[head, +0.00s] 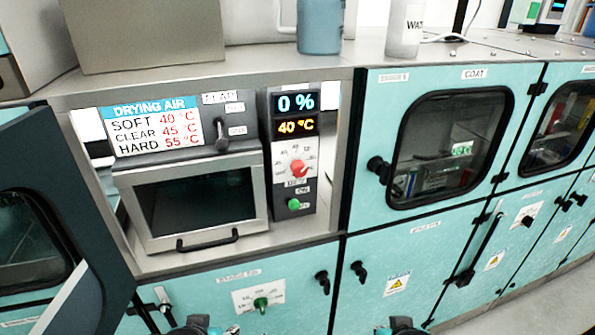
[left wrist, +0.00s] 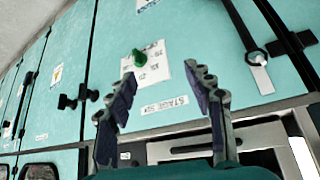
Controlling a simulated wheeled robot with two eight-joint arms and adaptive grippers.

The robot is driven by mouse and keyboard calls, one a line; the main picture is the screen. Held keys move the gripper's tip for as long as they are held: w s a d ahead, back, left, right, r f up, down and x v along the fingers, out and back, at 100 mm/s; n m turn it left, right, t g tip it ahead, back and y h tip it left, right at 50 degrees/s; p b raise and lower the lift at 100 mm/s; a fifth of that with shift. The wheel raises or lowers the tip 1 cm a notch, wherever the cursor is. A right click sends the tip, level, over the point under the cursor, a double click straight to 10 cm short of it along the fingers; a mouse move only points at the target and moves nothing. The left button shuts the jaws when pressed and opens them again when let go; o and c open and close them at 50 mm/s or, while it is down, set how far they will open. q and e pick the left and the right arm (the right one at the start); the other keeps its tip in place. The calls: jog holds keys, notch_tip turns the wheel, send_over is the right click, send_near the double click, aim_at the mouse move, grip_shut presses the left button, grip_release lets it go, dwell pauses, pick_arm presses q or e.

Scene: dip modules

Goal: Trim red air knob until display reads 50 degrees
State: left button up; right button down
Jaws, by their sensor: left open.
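The red knob (head: 298,168) sits on a white dial plate in the narrow control column. Above it the display (head: 296,126) reads 40 °C in orange, with 0 % in blue over that. My left gripper (head: 192,324) shows only as a small part at the bottom edge, well below the knob. In the left wrist view the left gripper (left wrist: 160,78) is open and empty, in front of the lower teal panel. My right gripper (head: 402,326) barely shows at the bottom edge, apart from the knob, and its fingers cannot be made out.
A green knob (head: 294,204) is just below the red one. The drying box (head: 195,200) with a black handle and a flap lever (head: 221,136) are left of the column. A sign (head: 152,126) lists SOFT 40, CLEAR 45, HARD 55 °C. A dark open door (head: 75,225) stands at left.

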aim_at(301, 172)
dwell(0.5)
pick_arm(q)
jog(key=w+d+r+n+t+y+p, duration=0.25)
jog(key=w+r+y, duration=0.25)
jog(key=w+r, duration=0.65)
jog(key=w+d+r+n+t+p, duration=0.1)
jog(key=w+d+r+t, duration=0.4)
jog(key=d, duration=0.4)
jog(key=w+d+r+n+t+p, duration=0.1)
jog(key=w+d+r+t, duration=0.2)
jog(key=w+d+r, duration=0.45)
jog(key=shift+g+y, duration=0.25)
jog(key=shift+y, duration=0.05)
jog(key=w, duration=0.1)
jog(key=w+a+f+b, duration=0.1)
jog(key=w, duration=0.2)
jog(key=shift+w+a+f+b, duration=0.2)
jog(key=shift+w+b, duration=0.1)
jog(key=shift+w, duration=0.1)
jog(key=c, duration=1.2)
